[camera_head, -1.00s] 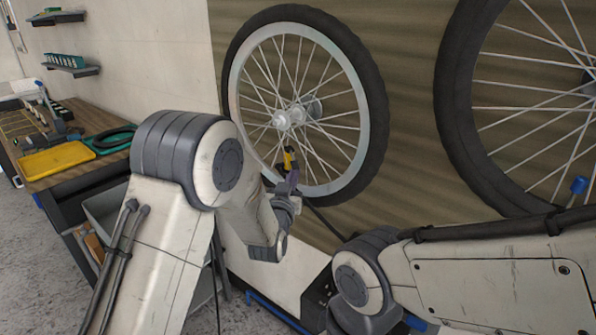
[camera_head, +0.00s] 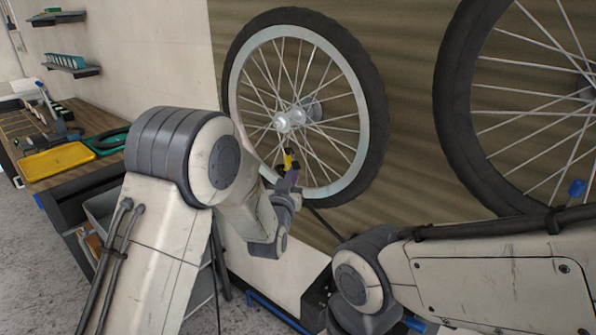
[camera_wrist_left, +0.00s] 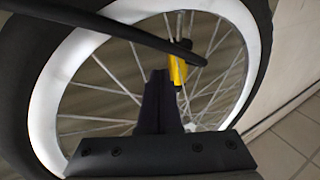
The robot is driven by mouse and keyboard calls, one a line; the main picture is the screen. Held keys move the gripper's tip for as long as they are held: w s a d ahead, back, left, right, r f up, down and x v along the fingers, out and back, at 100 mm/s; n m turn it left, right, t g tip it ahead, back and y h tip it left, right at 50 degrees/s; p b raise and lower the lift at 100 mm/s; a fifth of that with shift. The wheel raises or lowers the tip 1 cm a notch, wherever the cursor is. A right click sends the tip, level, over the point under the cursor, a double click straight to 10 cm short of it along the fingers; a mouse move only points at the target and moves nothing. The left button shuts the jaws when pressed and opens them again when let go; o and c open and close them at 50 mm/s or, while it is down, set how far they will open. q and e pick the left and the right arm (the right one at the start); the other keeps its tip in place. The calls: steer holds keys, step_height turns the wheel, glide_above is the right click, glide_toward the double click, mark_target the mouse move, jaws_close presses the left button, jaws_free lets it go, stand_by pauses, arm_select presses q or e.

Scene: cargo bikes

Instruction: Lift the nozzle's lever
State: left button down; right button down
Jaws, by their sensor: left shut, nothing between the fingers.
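The nozzle (camera_head: 288,161), a small yellow and black piece, sits at the lower part of the left wheel's rim. In the left wrist view its yellow part (camera_wrist_left: 177,69) is upright, with a black end above and a black hose running to it from the upper left. Which part is the lever, I cannot tell clearly. My left gripper (camera_head: 287,178) is shut and empty, just below the nozzle. In the left wrist view its dark fingers (camera_wrist_left: 158,80) point up just left of the yellow part; I cannot tell whether they touch it. My right gripper is out of view.
The left wheel (camera_head: 374,120) stands in front of a brown panel (camera_head: 410,100), with another wheel (camera_head: 450,140) to its right. A workbench (camera_head: 75,178) with a yellow tray (camera_head: 55,161) is at the left. My right forearm crosses the lower right.

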mark_target(297, 166)
arm_select(q)
steer(key=shift+r+p, duration=0.9)
steer(key=shift+r, duration=0.9)
steer(key=shift+f, duration=0.1)
steer(key=shift+s+d+f+b, duration=0.1)
steer(key=shift+s+d+b, duration=0.2)
steer(key=shift+s, duration=0.2)
steer(key=shift+s+d+f+b, duration=0.1)
steer(key=shift+s+d+b, duration=0.05)
steer(key=shift+s+b, duration=0.3)
steer(key=s+d+b, duration=0.2)
steer(key=s, duration=0.4)
steer(key=shift+s+d+f, duration=0.2)
steer(key=shift+d+f, duration=0.05)
steer(key=shift+d, duration=0.05)
